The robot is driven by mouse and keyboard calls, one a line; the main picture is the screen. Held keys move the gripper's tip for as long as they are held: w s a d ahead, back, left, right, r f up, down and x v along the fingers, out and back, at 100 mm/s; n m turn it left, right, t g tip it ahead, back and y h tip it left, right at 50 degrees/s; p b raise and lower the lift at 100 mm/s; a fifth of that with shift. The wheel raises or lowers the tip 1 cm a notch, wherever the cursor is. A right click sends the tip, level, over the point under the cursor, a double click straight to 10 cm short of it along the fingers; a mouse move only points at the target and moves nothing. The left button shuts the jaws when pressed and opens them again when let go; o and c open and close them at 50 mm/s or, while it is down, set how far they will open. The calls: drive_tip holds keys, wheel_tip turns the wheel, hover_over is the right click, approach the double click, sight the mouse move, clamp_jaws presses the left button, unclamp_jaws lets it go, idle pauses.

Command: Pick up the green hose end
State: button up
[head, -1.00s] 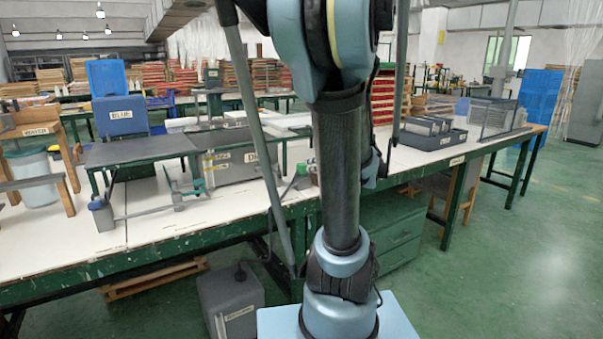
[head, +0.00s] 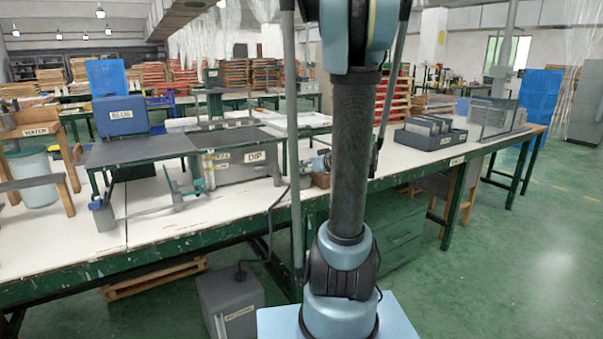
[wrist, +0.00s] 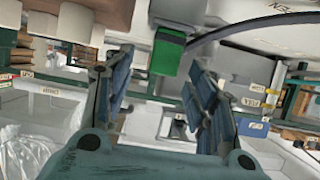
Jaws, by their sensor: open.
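The green hose end (wrist: 167,50) shows in the wrist view as a green block with a dark top, above the middle of the picture. A dark hose (wrist: 235,30) curves off to the right near it. My gripper (wrist: 160,88) is open, with one finger on each side of the picture's middle. The green block lies above and between the fingertips in the picture, with nothing gripped. Whether a finger touches it I cannot tell. In the head view my arm covers much of the middle, and I cannot make out the green hose end there.
A long white-topped bench (head: 150,228) runs across the head view. It carries a grey box marked DIP (head: 240,168), a blue box (head: 120,116), a dark raised table (head: 140,149) and a dark tray (head: 430,138). A grey canister (head: 230,300) stands on the floor.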

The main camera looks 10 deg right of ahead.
drive_tip(key=shift+x, duration=2.3)
drive_tip(key=shift+a+r, duration=0.15)
drive_tip(key=c, duration=1.2)
